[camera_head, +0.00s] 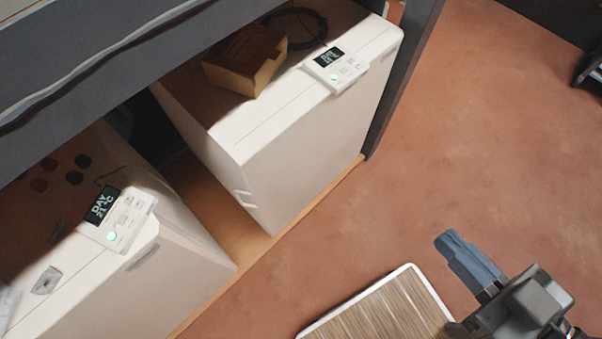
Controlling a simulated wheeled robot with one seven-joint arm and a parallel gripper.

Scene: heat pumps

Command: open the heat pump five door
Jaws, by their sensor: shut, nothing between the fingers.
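Two white heat pump units stand on a wooden shelf. The upper one (285,150) is at the centre, with a control panel (335,70) on its top edge and a small slotted handle (244,199) low on its near side. The other unit (185,262) is at the lower left, with a panel (117,217) reading "DAY 21 °C". I see no number, so I cannot tell which is heat pump five. No door stands open on the faces I see. My gripper (450,244) is shut and empty at the lower right, apart from both units.
A brown box (245,60) and a coiled black cable (297,30) lie on the upper unit. A dark rack post (393,90) stands beside it, and a dark beam (85,75) crosses the upper left.

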